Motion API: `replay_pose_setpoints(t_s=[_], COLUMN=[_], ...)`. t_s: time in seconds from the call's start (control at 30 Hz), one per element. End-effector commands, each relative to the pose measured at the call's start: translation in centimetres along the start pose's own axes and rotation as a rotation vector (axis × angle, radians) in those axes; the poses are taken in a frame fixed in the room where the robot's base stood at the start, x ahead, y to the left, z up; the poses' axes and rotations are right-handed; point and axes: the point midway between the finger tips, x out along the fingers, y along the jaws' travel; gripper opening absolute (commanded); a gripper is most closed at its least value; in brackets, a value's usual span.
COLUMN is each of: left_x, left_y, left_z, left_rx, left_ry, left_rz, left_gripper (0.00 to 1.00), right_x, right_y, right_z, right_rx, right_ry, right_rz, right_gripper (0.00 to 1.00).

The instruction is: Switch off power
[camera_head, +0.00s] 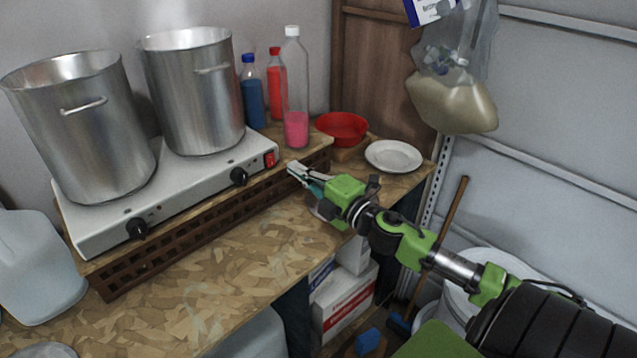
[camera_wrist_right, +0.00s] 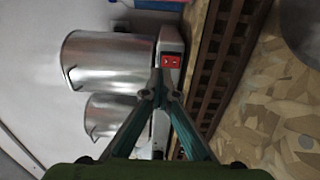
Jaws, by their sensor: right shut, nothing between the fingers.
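A red power switch (camera_head: 270,159) sits on the right end of the front face of the white two-burner hot plate (camera_head: 190,185). In the right wrist view the red switch (camera_wrist_right: 171,62) lies just beyond the fingertips. My right gripper (camera_head: 293,169) is shut and empty, its tips a little to the right of the switch in the head view. In the wrist view my right gripper (camera_wrist_right: 157,80) shows its two teal fingers meeting at the tips. I cannot tell whether the tips touch anything. My left gripper is not in view.
Two steel pots (camera_head: 80,125) stand on the hot plate, which rests on a brown slatted rack (camera_head: 190,235). Bottles (camera_head: 295,95), a red bowl (camera_head: 342,128) and a white plate (camera_head: 393,156) stand behind. The chipboard top (camera_head: 240,250) in front is largely clear.

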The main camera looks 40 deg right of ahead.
Motion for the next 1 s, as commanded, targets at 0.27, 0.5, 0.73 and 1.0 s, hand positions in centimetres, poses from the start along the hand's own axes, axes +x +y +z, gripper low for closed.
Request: replay_pose_setpoints(t_s=[0.27,0.5,0.73,1.0], left_x=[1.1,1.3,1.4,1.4], left_y=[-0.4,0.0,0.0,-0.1], left_z=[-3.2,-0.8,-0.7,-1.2], left_rx=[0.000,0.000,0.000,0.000], left_ry=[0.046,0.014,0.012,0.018], left_rz=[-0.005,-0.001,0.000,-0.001], left_gripper=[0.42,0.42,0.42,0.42], right_x=[-3.8,-5.8,-6.3,-6.3], right_y=[0.4,0.9,1.1,1.1], right_z=[-0.1,0.0,-0.1,-0.1], right_rx=[0.000,0.001,0.000,0.000], right_ry=[0.002,0.000,0.001,0.001], right_rz=[-0.003,-0.001,0.000,0.000], right_gripper=[0.00,0.00,0.00,0.00])
